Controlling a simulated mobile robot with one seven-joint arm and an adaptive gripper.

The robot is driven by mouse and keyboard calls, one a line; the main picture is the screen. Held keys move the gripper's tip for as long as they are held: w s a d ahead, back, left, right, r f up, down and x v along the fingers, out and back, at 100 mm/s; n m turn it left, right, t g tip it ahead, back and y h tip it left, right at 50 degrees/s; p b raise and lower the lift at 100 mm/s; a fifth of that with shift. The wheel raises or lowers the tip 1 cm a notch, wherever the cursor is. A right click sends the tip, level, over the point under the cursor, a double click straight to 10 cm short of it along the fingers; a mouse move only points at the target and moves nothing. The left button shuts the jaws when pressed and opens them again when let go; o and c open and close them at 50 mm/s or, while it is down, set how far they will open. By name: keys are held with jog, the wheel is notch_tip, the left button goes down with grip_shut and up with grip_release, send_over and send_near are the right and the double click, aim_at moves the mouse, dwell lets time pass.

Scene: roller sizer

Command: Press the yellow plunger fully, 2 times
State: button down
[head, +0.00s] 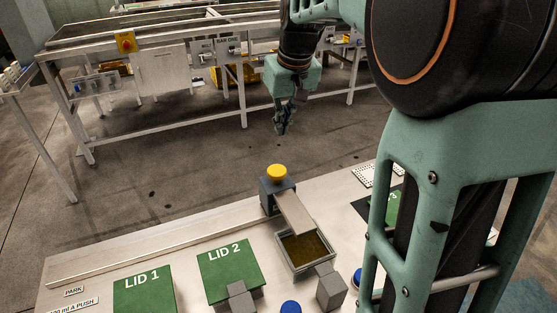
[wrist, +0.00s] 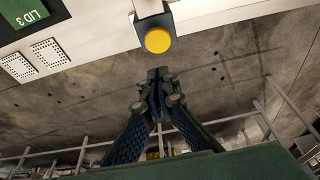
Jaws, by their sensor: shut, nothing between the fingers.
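The yellow plunger (head: 277,172) is a round cap on top of a grey block (head: 273,195) at the back edge of the table in the head view. It stands raised above the block. In the wrist view the plunger (wrist: 158,40) lies just beyond my fingertips. My gripper (head: 281,130) is shut and empty, pointing down. In the head view it appears above the plunger, with a clear gap between them. In the wrist view the closed fingertips (wrist: 157,88) are apart from the plunger.
A metal spout (head: 295,212) leads from the block towards an open square bin (head: 305,250). Green lids marked LID 1 (head: 143,290) and LID 2 (head: 228,268) lie on the pale table (head: 110,254). My arm hides the table's right side. A roller machine stands behind, across open floor.

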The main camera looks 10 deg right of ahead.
send_over(278, 171)
notch_tip(278, 171, down, 12)
jog(key=shift+s+a+r+p, duration=0.1)
jog(key=shift+p, duration=0.2)
jog(key=shift+f, duration=0.95)
jog(key=shift+f+b, duration=1.2)
jog(key=shift+f, duration=0.35)
jog(key=shift+r, duration=0.1)
